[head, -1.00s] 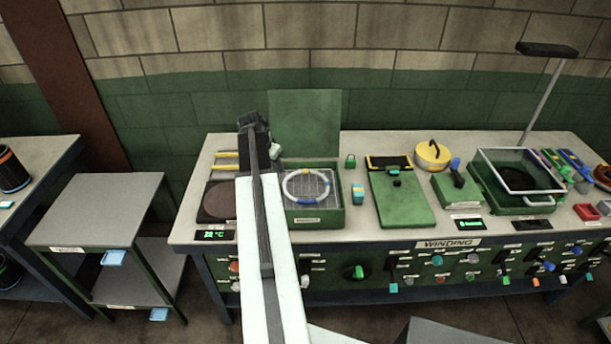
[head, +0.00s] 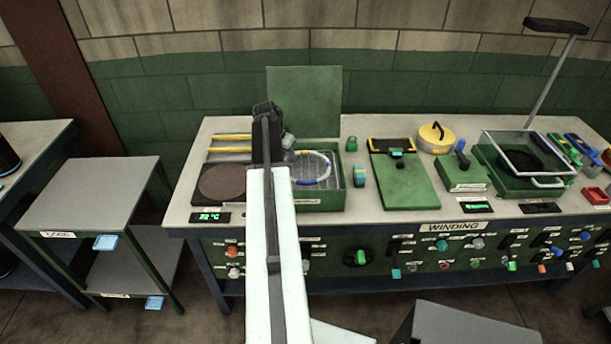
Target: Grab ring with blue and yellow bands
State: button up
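The ring (head: 328,168) is white with blue and yellow bands. It lies on a wire grid in an open green box (head: 332,198) on the bench, with the lid raised behind. My arm covers the ring's left side. My gripper (head: 284,137) is at the far end of the arm, at the box's left back part, seen from behind. Its fingers are mostly hidden, so I cannot tell whether they are open or touch the ring.
A dark round plate (head: 221,183) is left of the box. A grey side table (head: 92,190) is at the left.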

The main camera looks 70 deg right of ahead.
grip_shut()
dwell(1.4)
